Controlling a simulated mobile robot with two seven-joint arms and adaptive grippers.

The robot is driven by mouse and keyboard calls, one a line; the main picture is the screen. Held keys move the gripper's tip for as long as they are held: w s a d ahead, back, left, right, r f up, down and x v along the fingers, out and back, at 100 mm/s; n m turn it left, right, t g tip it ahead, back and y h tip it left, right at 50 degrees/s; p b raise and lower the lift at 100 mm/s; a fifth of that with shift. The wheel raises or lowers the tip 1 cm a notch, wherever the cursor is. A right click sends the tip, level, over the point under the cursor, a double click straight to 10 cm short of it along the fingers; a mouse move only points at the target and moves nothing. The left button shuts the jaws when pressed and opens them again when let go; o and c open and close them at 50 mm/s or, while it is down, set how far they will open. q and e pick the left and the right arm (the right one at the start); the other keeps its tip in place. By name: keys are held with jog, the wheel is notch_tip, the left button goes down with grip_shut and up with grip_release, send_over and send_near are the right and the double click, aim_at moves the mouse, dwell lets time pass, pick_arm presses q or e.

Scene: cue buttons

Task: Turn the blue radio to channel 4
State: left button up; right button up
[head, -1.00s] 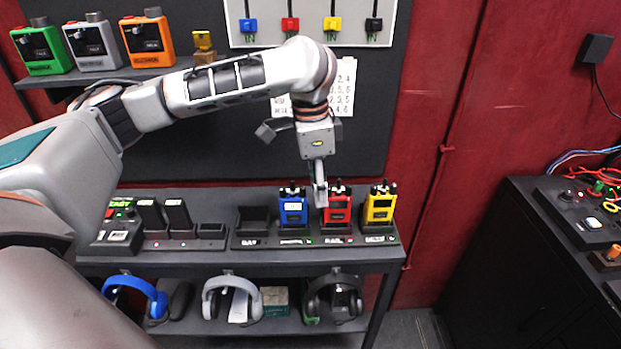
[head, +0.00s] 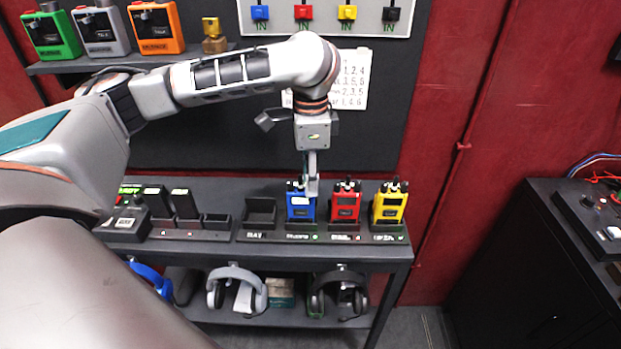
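The blue radio (head: 301,207) stands upright in its slot in the dark charging rack (head: 270,238) on the shelf top. A red radio (head: 345,206) and a yellow radio (head: 389,206) stand to its right. My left gripper (head: 311,188) points down at the top right of the blue radio, in front of part of its top. Its fingers look close together, and I cannot tell whether they touch the knob. The blue radio's knob and channel mark are too small or hidden to read. My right gripper is not in view.
An empty slot (head: 260,213) is left of the blue radio. A printed number sheet (head: 352,80) is on the wall behind my arm. A black cabinet (head: 520,270) stands at the right, with open floor before it.

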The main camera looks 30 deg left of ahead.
pick_arm(q)
jog(key=shift+f, duration=0.25)
grip_shut()
jog(key=shift+m, duration=2.8)
